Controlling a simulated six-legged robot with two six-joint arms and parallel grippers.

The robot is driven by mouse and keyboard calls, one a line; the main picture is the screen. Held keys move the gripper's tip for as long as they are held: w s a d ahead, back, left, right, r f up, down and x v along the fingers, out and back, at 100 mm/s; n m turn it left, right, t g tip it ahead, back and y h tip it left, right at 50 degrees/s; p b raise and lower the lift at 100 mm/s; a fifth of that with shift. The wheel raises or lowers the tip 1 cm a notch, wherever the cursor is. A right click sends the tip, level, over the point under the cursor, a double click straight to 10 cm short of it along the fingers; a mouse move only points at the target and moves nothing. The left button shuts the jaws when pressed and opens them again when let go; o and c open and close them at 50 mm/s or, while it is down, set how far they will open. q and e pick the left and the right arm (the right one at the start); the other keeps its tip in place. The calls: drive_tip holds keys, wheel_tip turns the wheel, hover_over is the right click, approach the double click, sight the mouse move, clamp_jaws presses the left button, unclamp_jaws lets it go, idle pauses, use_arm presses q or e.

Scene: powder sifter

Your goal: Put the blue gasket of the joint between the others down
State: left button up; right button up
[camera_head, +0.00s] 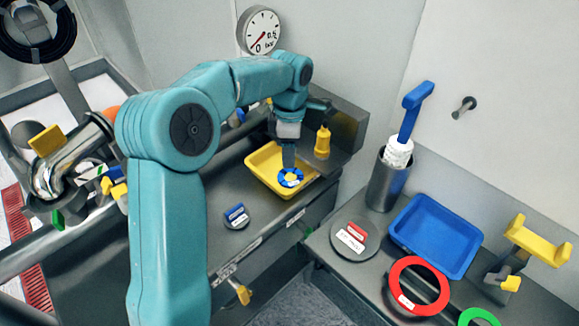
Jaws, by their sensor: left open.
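The blue gasket (291,177) is a small blue ring with white patches, at the yellow tray (262,184) on the dark bench. My left gripper (289,164) points down over the tray, its fingertips right at the gasket. The jaws are open, and the fingers hide part of the ring. I cannot tell whether the gasket rests on the tray floor. A red ring (418,286) with a white label lies at the lower right, and a green ring (478,317) is cut off by the bottom edge. My right gripper is not in view.
A blue tray (436,236) stands on the right bench beside a metal cup (385,184) holding a blue-handled brush (409,115). A yellow bottle-like part (322,142) stands behind the yellow tray. A round dark disc (354,240) carries red and white labels. A gap separates the benches.

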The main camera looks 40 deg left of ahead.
use_arm(q)
wheel_tip(320, 180, up, 3)
drive_tip(key=shift+w+f, duration=0.1)
drive_tip(key=shift+a+f, duration=0.1)
idle(0.6)
